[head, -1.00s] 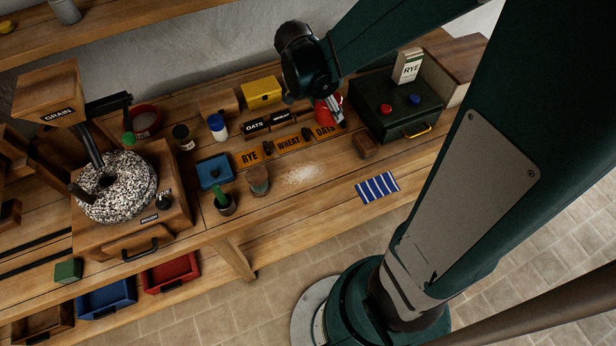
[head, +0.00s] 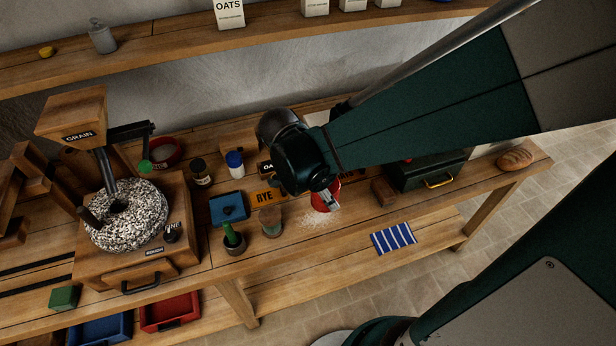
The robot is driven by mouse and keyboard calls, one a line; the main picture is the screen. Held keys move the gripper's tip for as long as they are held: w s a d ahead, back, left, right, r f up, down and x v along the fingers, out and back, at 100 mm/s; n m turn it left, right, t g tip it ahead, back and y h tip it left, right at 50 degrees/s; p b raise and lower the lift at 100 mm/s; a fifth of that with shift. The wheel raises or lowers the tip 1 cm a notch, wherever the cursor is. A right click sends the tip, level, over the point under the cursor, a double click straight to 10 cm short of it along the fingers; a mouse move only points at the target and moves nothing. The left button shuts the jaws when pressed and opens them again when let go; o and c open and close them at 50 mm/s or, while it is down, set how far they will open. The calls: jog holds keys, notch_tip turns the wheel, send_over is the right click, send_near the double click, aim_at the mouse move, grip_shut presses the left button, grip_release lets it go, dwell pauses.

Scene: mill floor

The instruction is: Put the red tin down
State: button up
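The red tin (head: 319,203) is at my gripper (head: 329,199), over the front middle of the bench beside a pale floury patch (head: 310,220). A grey finger crosses the tin's near side, and the gripper looks shut on it. The wrist and fingers hide part of the tin. I cannot tell whether its base touches the bench (head: 345,226).
A glass jar (head: 271,222) and a green-handled mortar (head: 233,240) stand left of the tin. A small brown block (head: 383,192) and dark green chest (head: 425,171) are right. The RYE label (head: 266,197) is partly covered.

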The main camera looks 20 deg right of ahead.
aim_at(312, 197)
dwell(0.3)
jog(key=shift+f+b, duration=0.6)
jog(key=shift+f, duration=2.35)
jog(key=shift+f+b, duration=0.5)
jog(key=shift+f, duration=1.55)
jog(key=shift+f, duration=0.2)
jog(key=o, duration=1)
jog(key=shift+c, duration=0.2)
jog(key=shift+r, duration=0.15)
jog(key=shift+p+v, duration=1.2)
jog(key=shift+v, duration=4.85)
